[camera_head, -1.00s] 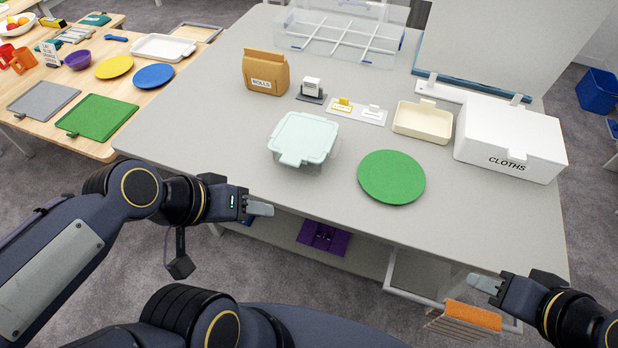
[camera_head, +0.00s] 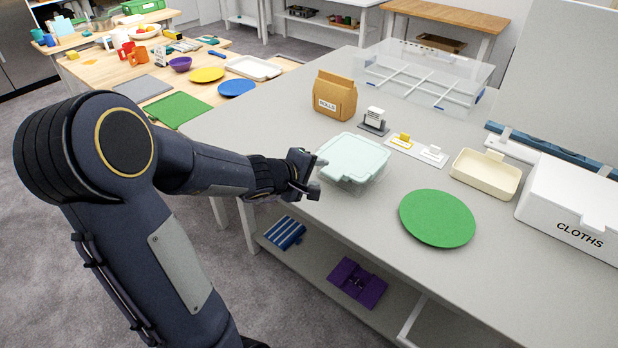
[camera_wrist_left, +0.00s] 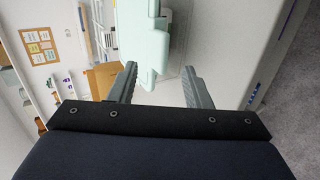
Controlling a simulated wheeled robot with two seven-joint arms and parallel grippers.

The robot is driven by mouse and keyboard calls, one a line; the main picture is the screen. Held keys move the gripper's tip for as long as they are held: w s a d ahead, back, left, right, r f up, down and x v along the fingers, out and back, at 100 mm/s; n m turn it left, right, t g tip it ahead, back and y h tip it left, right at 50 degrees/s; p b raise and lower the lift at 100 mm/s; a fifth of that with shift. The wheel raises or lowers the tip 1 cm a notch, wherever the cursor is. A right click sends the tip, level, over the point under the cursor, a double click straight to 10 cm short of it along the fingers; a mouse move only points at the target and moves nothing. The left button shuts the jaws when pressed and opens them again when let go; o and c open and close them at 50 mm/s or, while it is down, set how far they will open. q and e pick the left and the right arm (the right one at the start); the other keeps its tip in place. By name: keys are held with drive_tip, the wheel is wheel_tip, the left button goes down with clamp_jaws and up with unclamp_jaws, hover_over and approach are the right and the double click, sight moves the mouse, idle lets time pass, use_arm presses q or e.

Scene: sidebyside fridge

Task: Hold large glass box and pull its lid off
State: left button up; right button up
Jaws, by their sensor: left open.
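The large glass box (camera_head: 342,178) stands on the grey table with its pale mint lid (camera_head: 353,157) on top. The lid has a tab at its near left side. My left gripper (camera_head: 311,174) is just left of the box, near the tab side. In the left wrist view, the two fingers of the left gripper (camera_wrist_left: 158,86) are apart with nothing held between them. The mint lid (camera_wrist_left: 145,35) shows ahead, its tab (camera_wrist_left: 147,78) reaching close to the space between the fingertips. I cannot tell whether they touch. My right gripper is out of view.
A green round mat (camera_head: 437,218) lies right of the box. A paper bag of rolls (camera_head: 334,97), a card holder (camera_head: 374,119), a cream tray (camera_head: 485,174) and a white CLOTHS box (camera_head: 575,210) stand behind and right. The table's front edge is near the left arm.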

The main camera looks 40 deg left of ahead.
use_arm(q)
drive_tip(key=shift+x, duration=2.15)
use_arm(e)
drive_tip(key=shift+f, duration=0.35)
use_arm(q)
clamp_jaws()
use_arm(e)
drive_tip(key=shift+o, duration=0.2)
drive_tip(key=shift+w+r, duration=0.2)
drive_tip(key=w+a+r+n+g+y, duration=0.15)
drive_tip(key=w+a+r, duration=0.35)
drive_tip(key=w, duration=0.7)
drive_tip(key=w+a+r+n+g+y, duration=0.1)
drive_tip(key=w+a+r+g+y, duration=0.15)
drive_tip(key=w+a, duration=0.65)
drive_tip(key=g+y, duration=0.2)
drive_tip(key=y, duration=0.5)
approach(387, 174)
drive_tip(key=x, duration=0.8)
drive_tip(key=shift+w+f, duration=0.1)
